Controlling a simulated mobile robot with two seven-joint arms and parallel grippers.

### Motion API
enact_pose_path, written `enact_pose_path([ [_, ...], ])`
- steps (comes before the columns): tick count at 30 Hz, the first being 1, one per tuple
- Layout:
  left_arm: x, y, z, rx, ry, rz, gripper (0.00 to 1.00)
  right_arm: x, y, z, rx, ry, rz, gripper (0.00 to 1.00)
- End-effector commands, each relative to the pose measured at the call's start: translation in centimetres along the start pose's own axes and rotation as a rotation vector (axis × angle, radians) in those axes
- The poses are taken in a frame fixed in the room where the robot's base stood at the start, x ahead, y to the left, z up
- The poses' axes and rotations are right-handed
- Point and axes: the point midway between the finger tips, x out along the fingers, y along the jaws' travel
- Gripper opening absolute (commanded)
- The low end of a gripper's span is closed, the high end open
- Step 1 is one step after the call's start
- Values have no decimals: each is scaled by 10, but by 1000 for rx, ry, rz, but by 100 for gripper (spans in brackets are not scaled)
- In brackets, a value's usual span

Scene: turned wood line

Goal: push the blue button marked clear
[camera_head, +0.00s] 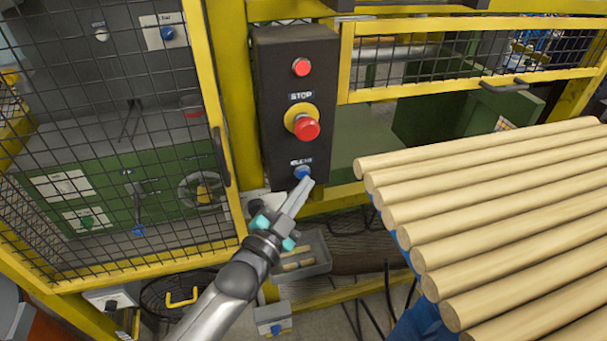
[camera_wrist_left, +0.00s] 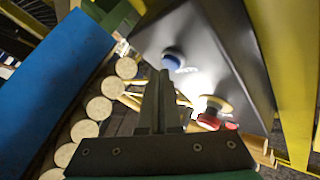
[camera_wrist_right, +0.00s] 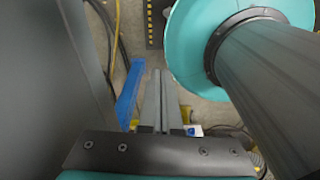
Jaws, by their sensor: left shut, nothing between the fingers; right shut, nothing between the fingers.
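The blue button (camera_head: 303,172) sits low on a dark control box (camera_head: 275,110), under a label reading CLEAR. In the head view my left gripper (camera_head: 306,184) is shut, with its fingertips at the button's lower edge; I cannot tell whether they touch it. In the left wrist view the blue button (camera_wrist_left: 173,60) shows just beyond and beside the shut fingertips (camera_wrist_left: 160,75). The red mushroom button (camera_head: 306,128) on its yellow collar and a small red button (camera_head: 301,67) are above it. My right gripper (camera_wrist_right: 160,75) is shut and empty in the right wrist view, away from the box.
Several wooden rods (camera_head: 480,200) lie side by side at the right, close to the box. A yellow-framed mesh door (camera_head: 212,90) stands left of the box. A grey bin (camera_head: 315,262) and dark cables lie below. Free room lies in front of the box.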

Motion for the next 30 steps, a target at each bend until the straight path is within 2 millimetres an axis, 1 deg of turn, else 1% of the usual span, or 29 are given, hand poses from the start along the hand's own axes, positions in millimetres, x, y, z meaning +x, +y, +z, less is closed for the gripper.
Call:
enact_pose_path([
  [30,5,-4,4,1,0,0,0,2,0,0,0,0,0,0],
])
